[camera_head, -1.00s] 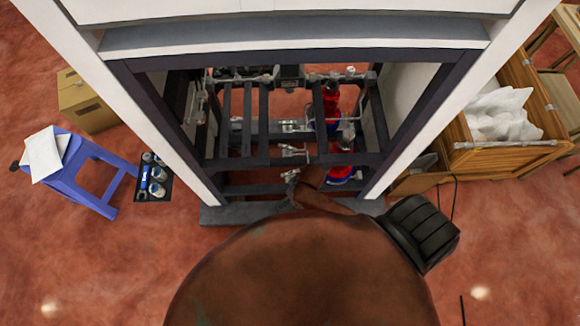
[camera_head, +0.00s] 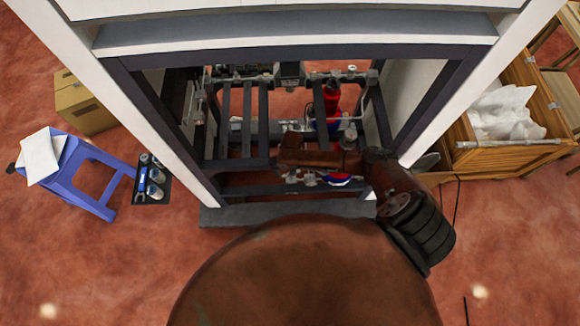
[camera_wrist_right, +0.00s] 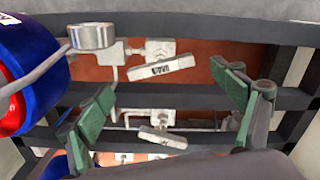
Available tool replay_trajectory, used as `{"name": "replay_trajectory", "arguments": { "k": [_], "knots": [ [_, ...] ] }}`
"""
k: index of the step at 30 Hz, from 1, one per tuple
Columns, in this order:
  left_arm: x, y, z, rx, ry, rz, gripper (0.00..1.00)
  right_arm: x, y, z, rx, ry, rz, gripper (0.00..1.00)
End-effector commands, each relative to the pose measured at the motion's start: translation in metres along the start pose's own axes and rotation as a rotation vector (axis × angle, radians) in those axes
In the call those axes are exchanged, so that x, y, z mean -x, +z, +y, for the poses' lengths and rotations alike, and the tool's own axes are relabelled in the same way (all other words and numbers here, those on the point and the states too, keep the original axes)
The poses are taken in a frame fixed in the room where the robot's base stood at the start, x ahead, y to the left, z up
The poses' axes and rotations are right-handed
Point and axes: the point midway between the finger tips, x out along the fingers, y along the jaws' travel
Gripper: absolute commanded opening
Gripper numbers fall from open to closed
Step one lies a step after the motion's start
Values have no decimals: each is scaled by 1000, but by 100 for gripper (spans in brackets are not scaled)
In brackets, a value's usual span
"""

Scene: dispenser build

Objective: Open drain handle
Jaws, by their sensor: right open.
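In the right wrist view, a grey lever-type drain handle (camera_wrist_right: 162,138) sits on a pipe valve between my fingers. In the head view, my right arm reaches from the right into the dispenser frame (camera_head: 220,190), with the gripper (camera_head: 288,143) over the valve area. The arm hides most of the handles there. My left gripper is not in view.
Dark crossbars (camera_head: 263,110) surround the valves. A blue stool (camera_head: 85,180) and wooden crate (camera_head: 500,158) stand outside.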

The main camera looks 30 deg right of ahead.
Motion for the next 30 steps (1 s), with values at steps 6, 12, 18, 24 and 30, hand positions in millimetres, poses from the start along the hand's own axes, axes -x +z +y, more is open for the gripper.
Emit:
{"name": "replay_trajectory", "arguments": {
  "k": [6, 12, 18, 24, 30],
  "knots": [
    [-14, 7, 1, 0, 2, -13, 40, -31, 1, -1, 1, 0, -3, 87],
    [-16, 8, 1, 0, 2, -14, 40, -36, 1, -1, 2, -1, -1, 87],
    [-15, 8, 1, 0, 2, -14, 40, -35, 1, -1, 2, -1, 0, 86],
    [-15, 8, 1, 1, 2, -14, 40, -35, 1, -1, 2, -1, 0, 72],
    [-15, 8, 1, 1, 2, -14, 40, -35, 1, -1, 2, -1, 0, 59]
  ]
}}
